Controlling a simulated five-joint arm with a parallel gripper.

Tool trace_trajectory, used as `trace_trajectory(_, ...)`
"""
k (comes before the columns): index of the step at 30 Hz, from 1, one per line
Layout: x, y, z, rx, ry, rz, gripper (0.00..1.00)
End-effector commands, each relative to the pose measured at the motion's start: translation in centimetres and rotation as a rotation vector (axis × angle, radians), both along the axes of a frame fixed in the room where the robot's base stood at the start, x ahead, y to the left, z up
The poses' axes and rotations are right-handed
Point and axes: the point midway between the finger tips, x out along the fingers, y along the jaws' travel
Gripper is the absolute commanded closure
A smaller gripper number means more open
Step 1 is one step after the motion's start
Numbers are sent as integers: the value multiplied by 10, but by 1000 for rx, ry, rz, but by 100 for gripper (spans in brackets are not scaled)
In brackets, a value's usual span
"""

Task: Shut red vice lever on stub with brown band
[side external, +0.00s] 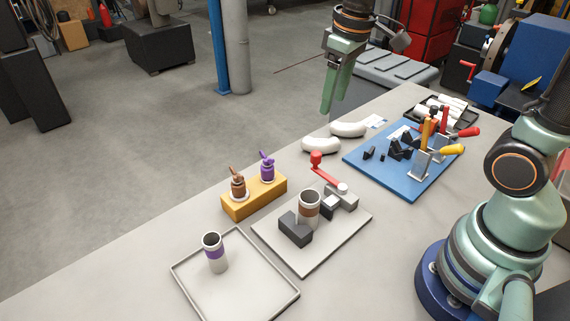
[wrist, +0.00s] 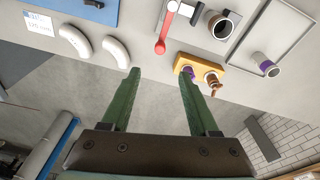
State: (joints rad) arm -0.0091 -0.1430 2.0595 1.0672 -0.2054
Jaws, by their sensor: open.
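The red vice lever (side external: 326,174) runs from a pivot on the grey vice block to a round red knob, pointing up and left, away from the stub. It also shows in the wrist view (wrist: 166,28). The stub with brown band (side external: 309,209) stands upright on the vice plate (side external: 302,262), between a dark block (side external: 295,231) and the lighter jaw; whether the jaw touches it I cannot tell. It shows in the wrist view (wrist: 219,26). My gripper (side external: 333,106) is open and empty, raised beyond the bench's far edge. Its fingers (wrist: 160,74) are spread apart, away from the knob.
A yellow block (side external: 250,201) holding brown- and purple-marked pieces stands beside the vice. A stub with purple band (side external: 215,254) stands in a shallow tray (side external: 279,304). Two white curved pieces (side external: 347,129) and a blue board (side external: 371,178) with clamps lie to the right.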

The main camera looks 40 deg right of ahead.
Motion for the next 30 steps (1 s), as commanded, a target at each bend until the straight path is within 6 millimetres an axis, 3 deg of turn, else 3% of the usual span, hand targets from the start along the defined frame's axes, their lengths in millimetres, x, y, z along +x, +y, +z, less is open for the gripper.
trace_trajectory(7, 27, 2, -26, -9, 132, 81, 39)
trace_trajectory(17, 31, 2, -49, -10, 163, 101, 39)
trace_trajectory(30, 31, 2, -128, -9, 164, 99, 39)
